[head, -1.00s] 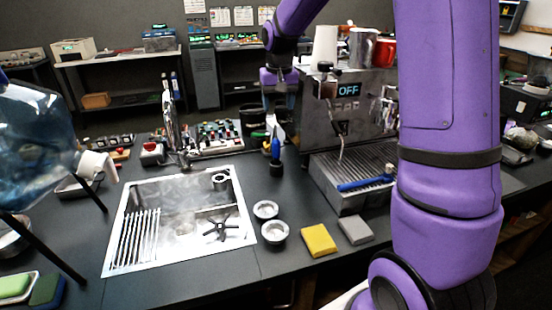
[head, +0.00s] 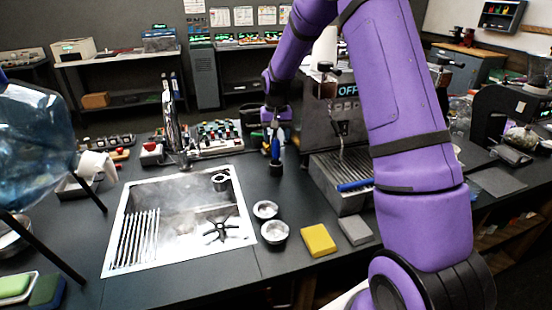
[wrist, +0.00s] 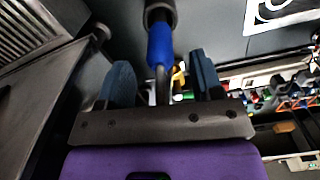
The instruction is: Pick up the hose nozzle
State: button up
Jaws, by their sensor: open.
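What looks like the hose nozzle is a slim upright tool with a blue grip (head: 275,150) and a dark base. It stands on the black counter, right of the sink. My gripper (head: 276,118) is at its upper end in the head view. In the wrist view, my gripper (wrist: 163,80) is open, with one blue-grey finger on each side. The nozzle's blue grip (wrist: 160,45) and thin dark shaft line up with the gap between the fingers. I cannot tell whether either finger touches it. The nozzle's top is partly hidden by my gripper in the head view.
The coffee machine (head: 346,110) stands close on the right, with a blue-handled tool (head: 355,185) on its drip tray. The sink (head: 140,262) and its faucet (head: 172,120) are left. Two metal cups (head: 274,232), a yellow sponge (head: 318,240) and a grey block (head: 355,230) lie in front.

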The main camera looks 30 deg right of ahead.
aim_at(276, 148)
notch_tip(276, 148, down, 5)
jog(key=shift+f, duration=0.1)
jog(key=c, duration=1.1)
